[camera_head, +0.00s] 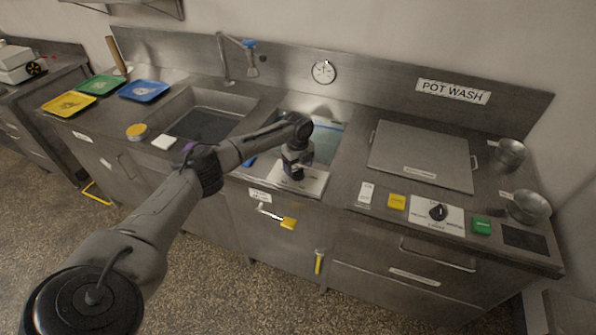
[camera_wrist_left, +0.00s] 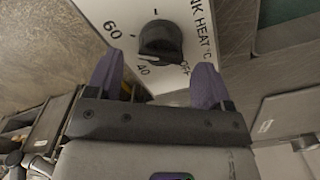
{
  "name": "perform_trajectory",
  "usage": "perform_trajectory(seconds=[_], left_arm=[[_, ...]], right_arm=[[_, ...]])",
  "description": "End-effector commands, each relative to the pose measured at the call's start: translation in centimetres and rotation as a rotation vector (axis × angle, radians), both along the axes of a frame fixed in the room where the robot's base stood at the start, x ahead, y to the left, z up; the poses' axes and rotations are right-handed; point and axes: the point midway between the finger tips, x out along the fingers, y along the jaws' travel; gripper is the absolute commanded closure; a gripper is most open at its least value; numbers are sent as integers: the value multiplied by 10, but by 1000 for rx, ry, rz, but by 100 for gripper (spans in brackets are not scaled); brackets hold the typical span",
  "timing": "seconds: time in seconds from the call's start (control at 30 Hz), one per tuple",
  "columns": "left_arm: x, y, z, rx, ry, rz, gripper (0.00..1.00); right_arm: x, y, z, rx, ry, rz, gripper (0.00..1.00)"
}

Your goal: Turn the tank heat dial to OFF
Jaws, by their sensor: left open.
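The tank heat dial (camera_wrist_left: 160,42) is a black knob on a white plate (camera_wrist_left: 98,14) marked 60, 40, OFF and "HEAT °C" in the left wrist view. A pale line on the knob's lower side lies near the 40 mark, but I cannot tell the setting for sure. My left gripper (camera_wrist_left: 157,78) is open, its two purple fingers spread with the knob just beyond the gap between them. In the head view my left gripper (camera_head: 293,172) is over the white plate (camera_head: 313,183) at the tank's front edge and hides the dial. My right gripper is not in view.
Right of the tank sits another black knob (camera_head: 438,211) between a yellow button (camera_head: 397,201) and a green button (camera_head: 481,225). A flat metal lid (camera_head: 420,150) lies behind. A yellow-handled lever (camera_head: 287,222) sticks out below the plate. Metal bowls (camera_head: 528,206) stand far right.

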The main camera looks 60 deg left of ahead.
Motion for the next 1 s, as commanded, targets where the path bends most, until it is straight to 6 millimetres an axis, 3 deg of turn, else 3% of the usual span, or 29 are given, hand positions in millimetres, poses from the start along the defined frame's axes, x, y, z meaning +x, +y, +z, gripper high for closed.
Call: perform_trajectory(seconds=[0.23,0.63,1.0], left_arm=[[0,0,-20,0,0,1,26],[0,0,-24,0,-1,1,26],[0,0,-24,0,-1,1,61]], right_arm=[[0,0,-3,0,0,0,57],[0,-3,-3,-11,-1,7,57],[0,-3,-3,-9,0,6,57]])
